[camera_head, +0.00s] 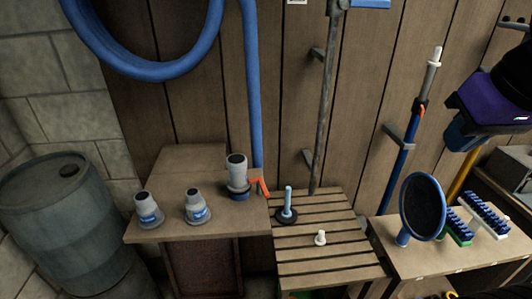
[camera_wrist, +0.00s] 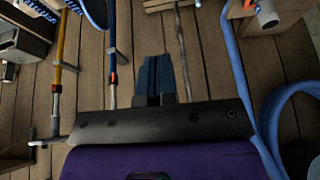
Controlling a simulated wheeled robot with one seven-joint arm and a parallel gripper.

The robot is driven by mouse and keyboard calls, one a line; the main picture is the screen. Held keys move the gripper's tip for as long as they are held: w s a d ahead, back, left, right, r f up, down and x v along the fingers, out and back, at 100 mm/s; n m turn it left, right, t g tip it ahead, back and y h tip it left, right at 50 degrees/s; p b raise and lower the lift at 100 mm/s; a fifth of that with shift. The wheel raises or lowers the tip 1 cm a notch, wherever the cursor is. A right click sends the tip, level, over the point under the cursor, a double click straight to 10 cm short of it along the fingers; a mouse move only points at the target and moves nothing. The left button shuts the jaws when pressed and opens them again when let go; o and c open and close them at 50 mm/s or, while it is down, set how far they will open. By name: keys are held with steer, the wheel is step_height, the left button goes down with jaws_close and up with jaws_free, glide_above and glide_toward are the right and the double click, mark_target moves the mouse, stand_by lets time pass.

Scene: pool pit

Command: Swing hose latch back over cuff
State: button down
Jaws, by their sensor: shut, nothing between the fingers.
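A grey hose cuff (camera_head: 237,171) with a dark open top and a blue ring stands upright on the wooden bench, in front of the hanging blue hose. An orange latch (camera_head: 263,188) sticks out from its right side, angled down and away from the cuff. In the wrist view the cuff (camera_wrist: 267,17) and part of the orange latch (camera_wrist: 247,4) show at the top right, small. My gripper (camera_head: 459,136) is at the upper right, far from the cuff. Its fingers (camera_wrist: 155,76) are shut together and empty, pointing away from the wrist camera.
Two grey fittings (camera_head: 148,210) (camera_head: 197,206) stand left of the cuff. A slatted table (camera_head: 318,262) on the right holds a blue-handled plunger-like tool (camera_head: 288,205) and a white piece (camera_head: 320,238). A round blue-rimmed net (camera_head: 423,207), brushes (camera_head: 487,213) and poles (camera_head: 411,130) are farther right. A barrel (camera_head: 65,222) stands left.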

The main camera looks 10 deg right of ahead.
steer(key=w+a+f+m+g+y, duration=0.3)
steer(key=w+a+f+g+y, duration=0.1)
steer(key=w+f+g, duration=0.25)
steer(key=m+g+y, duration=0.2)
steer(key=m+y, duration=1.1)
steer(key=y, duration=0.1)
glide_toward(269, 195)
steer(key=a, duration=0.7)
steer(key=shift+a+f, duration=0.15)
steer(key=shift+s, duration=0.1)
steer(key=shift+s+a+m+t, duration=0.25)
steer(key=shift+a+t, duration=0.2)
steer(key=shift+a, duration=0.05)
steer(key=shift+s+a+m+t, duration=0.2)
steer(key=shift+a+m+t, duration=0.05)
steer(key=shift+a+t, duration=0.2)
